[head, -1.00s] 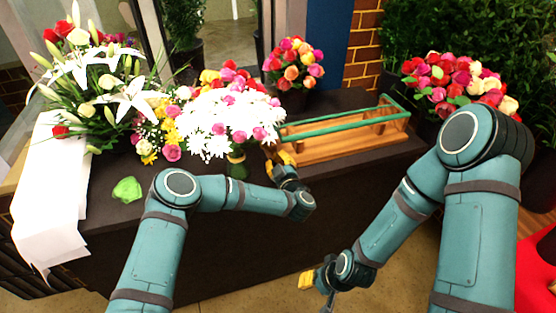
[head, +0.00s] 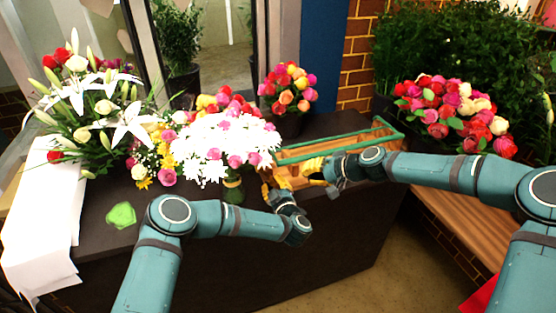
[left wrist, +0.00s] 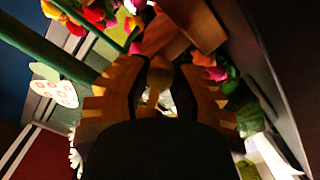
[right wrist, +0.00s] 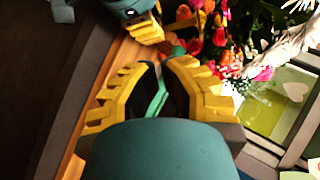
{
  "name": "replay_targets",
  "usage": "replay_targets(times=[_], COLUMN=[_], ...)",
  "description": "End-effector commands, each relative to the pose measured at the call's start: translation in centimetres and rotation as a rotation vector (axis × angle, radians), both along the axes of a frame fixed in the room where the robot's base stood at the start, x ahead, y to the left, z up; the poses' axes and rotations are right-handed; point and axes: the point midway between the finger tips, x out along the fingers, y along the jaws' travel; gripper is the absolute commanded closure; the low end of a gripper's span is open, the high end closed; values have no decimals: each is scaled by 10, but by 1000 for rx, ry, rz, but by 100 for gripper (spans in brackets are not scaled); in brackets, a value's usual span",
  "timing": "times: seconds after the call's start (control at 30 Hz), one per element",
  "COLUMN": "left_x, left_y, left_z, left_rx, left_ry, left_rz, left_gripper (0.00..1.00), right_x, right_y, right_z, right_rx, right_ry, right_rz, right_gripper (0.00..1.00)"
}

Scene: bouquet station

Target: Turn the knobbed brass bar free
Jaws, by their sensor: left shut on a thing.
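In the left wrist view a small brass-coloured knob (left wrist: 160,75), likely of the knobbed bar, sits between the fingers of my left gripper (left wrist: 158,92), which is shut on it. The rest of the bar is hidden or too dark to make out. In the head view my left gripper (head: 272,184) is at the left end of the wooden rack (head: 345,139). My right gripper (head: 312,168) is at the rack's front, just right of the left one. In the right wrist view its fingertips (right wrist: 162,66) are close together with green behind or between them; I cannot tell whether they grip it.
A green rail (head: 330,146) runs along the rack. White flowers (head: 215,145) in a vase crowd the left gripper. A lily bouquet (head: 105,115), white paper (head: 45,220) and a green lump (head: 121,215) are further left. The dark counter's front left (head: 95,245) is mostly clear.

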Motion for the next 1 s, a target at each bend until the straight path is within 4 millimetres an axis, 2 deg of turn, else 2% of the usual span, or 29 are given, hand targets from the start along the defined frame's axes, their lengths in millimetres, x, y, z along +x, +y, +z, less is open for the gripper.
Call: replay_targets(times=[0.1, 0.2, 0.33, 0.53, 0.93, 1.0], left_x=[2, 2, 2, 2, 2, 2], left_y=[2, 2, 2, 2, 2, 2], left_z=[4, 4, 4, 4, 4, 4], left_rx=[1, 1, 0, 0, 0, 0], left_ry=[-8, -8, -8, -8, -9, -9], left_rz=[4, 4, 4, 4, 5, 5], left_gripper=[100, 100, 100, 100, 100, 100], right_x=[15, 22, 27, 37, 75, 73], right_y=[-7, -12, -14, 3, 63, 71], right_z=[33, 52, 63, 56, 24, 17], right_rx=[27, 36, 41, 44, 43, 42], right_ry=[-100, -155, -190, -194, -195, -191], right_rz=[30, 47, 57, 61, 60, 62], right_gripper=[100, 100, 100, 100, 100, 100])
